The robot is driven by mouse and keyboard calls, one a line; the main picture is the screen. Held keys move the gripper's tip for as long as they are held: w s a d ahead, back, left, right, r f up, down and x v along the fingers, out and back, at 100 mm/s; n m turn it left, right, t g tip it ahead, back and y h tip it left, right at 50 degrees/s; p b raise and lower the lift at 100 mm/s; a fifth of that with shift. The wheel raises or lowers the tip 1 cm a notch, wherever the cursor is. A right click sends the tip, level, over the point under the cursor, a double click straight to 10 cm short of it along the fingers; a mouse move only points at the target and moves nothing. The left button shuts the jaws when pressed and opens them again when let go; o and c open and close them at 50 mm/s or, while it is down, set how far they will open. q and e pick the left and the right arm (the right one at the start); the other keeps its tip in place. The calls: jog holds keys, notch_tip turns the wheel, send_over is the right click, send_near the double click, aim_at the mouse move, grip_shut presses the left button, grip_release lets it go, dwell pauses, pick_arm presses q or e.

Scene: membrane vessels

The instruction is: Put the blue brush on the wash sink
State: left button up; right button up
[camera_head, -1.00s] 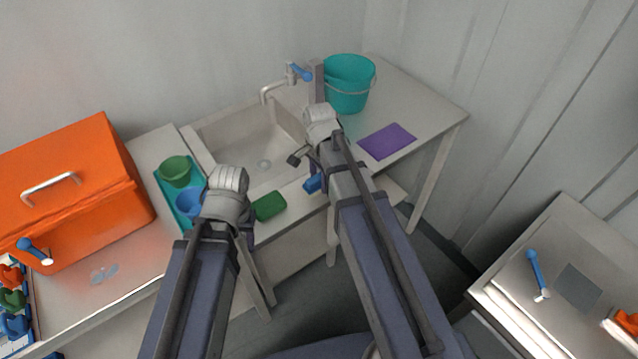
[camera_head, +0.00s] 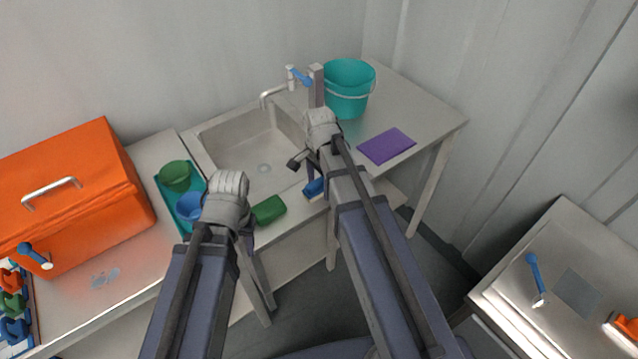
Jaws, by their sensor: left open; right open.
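A blue brush (camera_head: 314,187) lies on the front rim of the wash sink, partly hidden by my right arm. The wash sink (camera_head: 238,148) is a pale basin set in the counter, with a tap at its back; the basin looks empty. My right gripper (camera_head: 311,173) is open, pointing down over the sink's front right, just above or beside the blue brush; its fingers are mostly hidden. My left gripper (camera_head: 247,232) is open near the sink's front edge, beside a green brush or sponge (camera_head: 268,210), its fingers largely hidden behind the wrist.
A teal bucket (camera_head: 349,88) and a purple mat (camera_head: 386,146) are on the counter to the right. A teal tray (camera_head: 160,188) with green and blue cups and an orange box (camera_head: 75,200) stand left. A blue-handled tool (camera_head: 536,274) lies on a separate right table.

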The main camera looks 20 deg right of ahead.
aim_at(319, 180)
notch_tip(319, 180, up, 12)
jog(key=p, duration=1.2)
jog(key=s+a+n+h, duration=0.1)
jog(key=s+a+n, duration=1)
jog(key=n, duration=0.6)
jog(key=s, duration=0.2)
jog(key=shift+s+a+n, duration=0.35)
jog(key=shift+a+n, duration=0.05)
